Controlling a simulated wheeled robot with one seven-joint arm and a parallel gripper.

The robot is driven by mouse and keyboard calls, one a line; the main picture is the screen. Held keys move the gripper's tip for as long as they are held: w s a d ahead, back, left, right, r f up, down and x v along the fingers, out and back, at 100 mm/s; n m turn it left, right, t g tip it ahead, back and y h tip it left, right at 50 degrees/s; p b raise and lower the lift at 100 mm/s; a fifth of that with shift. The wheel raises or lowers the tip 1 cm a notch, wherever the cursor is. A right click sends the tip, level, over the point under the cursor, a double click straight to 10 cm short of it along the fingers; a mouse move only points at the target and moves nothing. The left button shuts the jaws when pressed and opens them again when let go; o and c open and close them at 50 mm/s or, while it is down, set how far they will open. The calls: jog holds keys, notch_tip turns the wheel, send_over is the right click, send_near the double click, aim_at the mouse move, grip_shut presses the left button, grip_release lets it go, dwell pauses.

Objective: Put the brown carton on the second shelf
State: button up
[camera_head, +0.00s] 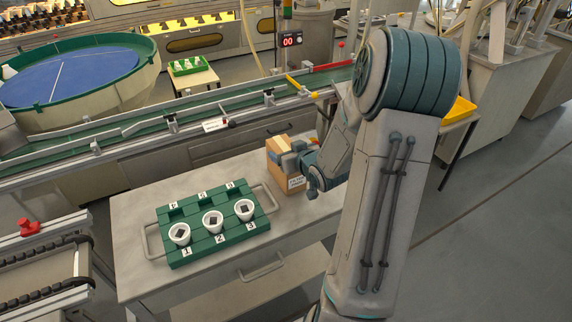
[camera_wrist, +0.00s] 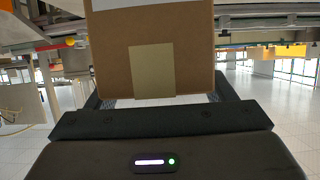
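The brown carton (camera_head: 273,165) is at the back right of the grey workbench, partly hidden by my gripper and arm. A pale label shows low on its side. I cannot tell whether its base touches the bench top. My gripper (camera_head: 295,160) reaches it from the right. In the wrist view the carton (camera_wrist: 195,50) stands between the two fingers of my gripper (camera_wrist: 158,92), which lie close against its left and right sides. A tan patch shows on its near face. I see no second shelf that I can name for certain.
The grey workbench (camera_head: 135,205) bears a green tray (camera_head: 215,240) with several numbered places and three white cups in the front row. A conveyor (camera_head: 130,130) runs behind. A lower shelf (camera_head: 210,302) shows under the bench top. A yellow bin (camera_head: 460,108) is at right.

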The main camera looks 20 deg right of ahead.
jog(key=c, duration=1.2)
jog(key=shift+c, duration=0.2)
jog(key=shift+r, duration=0.15)
